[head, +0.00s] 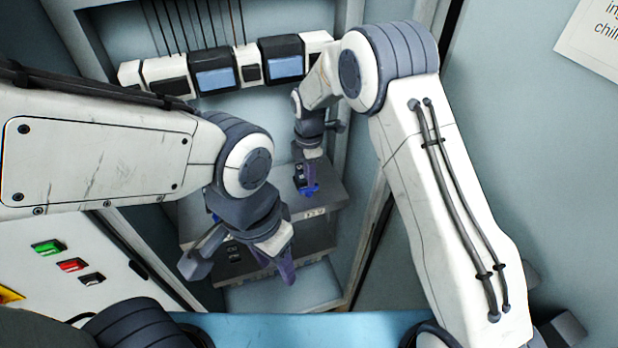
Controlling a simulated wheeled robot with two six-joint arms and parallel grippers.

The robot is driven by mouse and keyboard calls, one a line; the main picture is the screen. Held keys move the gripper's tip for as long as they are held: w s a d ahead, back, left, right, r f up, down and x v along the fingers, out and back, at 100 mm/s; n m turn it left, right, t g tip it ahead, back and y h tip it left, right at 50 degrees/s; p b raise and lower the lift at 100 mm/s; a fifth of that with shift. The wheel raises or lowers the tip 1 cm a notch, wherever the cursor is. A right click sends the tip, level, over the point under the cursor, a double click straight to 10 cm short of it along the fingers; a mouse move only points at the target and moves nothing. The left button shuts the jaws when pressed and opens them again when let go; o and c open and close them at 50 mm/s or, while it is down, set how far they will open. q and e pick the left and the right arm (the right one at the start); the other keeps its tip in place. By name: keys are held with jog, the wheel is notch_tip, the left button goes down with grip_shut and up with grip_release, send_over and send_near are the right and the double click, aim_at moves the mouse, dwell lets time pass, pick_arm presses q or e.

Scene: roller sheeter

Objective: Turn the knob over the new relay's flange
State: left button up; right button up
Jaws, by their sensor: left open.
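A small dark part with a blue base (308,188) is on top of the grey box (328,192) inside the cabinet; it may be the relay and its flange, but it is too small to tell. I cannot make out the knob. My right gripper (311,172) points down right at this part, its fingers partly merging with it, so I cannot tell whether it grips. My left gripper (286,270) is open, lower and nearer, in front of the box's front face, with its fingers apart from the blue part. My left wrist hides part of the box.
A row of white and black modules, some with blue screens (214,79), runs along the cabinet's back. A white panel with green (47,247), red and black switches is at lower left. A blue surface (300,328) lies in front. Cabinet walls closely flank both arms.

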aim_at(309, 190)
jog(key=shift+f+p, duration=0.4)
jog(key=shift+f, duration=1.25)
jog(key=shift+c, duration=0.3)
grip_shut()
